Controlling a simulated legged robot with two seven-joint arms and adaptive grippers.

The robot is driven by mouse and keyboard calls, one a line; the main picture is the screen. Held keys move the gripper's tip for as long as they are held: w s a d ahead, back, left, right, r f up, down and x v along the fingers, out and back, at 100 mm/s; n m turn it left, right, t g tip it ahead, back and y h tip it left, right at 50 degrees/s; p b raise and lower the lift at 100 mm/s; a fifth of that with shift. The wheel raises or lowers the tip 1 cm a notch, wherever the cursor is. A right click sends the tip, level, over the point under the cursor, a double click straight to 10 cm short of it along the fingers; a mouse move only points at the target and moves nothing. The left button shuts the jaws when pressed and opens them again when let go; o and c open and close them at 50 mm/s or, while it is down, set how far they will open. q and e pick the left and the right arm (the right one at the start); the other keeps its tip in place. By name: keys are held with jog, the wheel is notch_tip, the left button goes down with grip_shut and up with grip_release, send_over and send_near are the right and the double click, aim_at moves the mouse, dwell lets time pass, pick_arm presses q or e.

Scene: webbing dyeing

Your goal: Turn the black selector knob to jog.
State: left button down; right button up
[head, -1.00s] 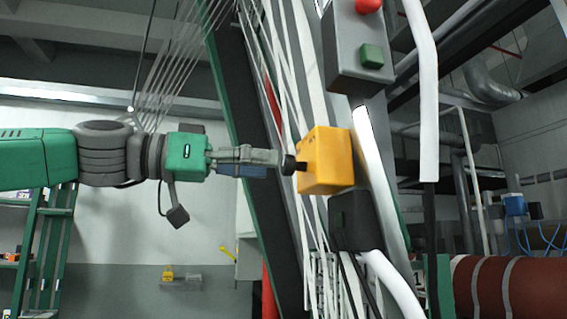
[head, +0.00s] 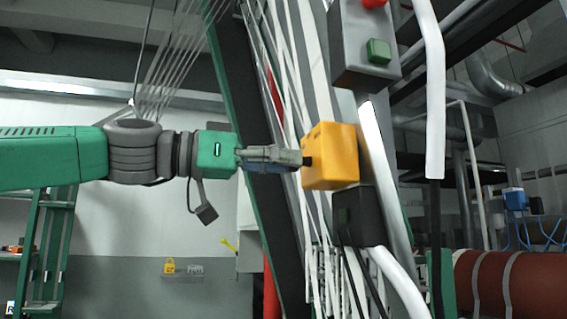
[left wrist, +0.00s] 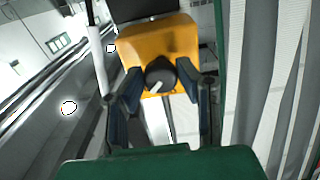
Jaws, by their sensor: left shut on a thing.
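The black selector knob (left wrist: 160,74) with a white pointer mark sits on the front face of a yellow box (left wrist: 158,40) in the left wrist view. Its pointer slants, lower left to upper right. In the head view the yellow box (head: 333,158) is right of centre, and only a dark bit of the knob (head: 307,161) shows on its left face. My left gripper (head: 299,158) reaches in from the left and is shut on the knob. In the left wrist view its two fingers stand on either side of the knob. My right gripper is in no view.
A grey box (head: 349,60) with a red button (head: 374,2) and a green button (head: 378,50) is above the yellow box. A black box (head: 358,215) hangs just below. White webbing strands (head: 292,90) run beside the knob. A white pipe (head: 435,100) stands to the right.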

pick_arm(q)
jog(key=shift+n, duration=0.3)
jog(key=shift+a+r+n+p, duration=0.1)
jog(key=shift+n+p, duration=1.65)
jog(key=shift+n, duration=2.55)
jog(key=shift+r+n+p, duration=0.1)
jog(key=shift+n+p, duration=1.6)
jog(key=shift+n, duration=2.6)
jog(key=shift+f, duration=0.1)
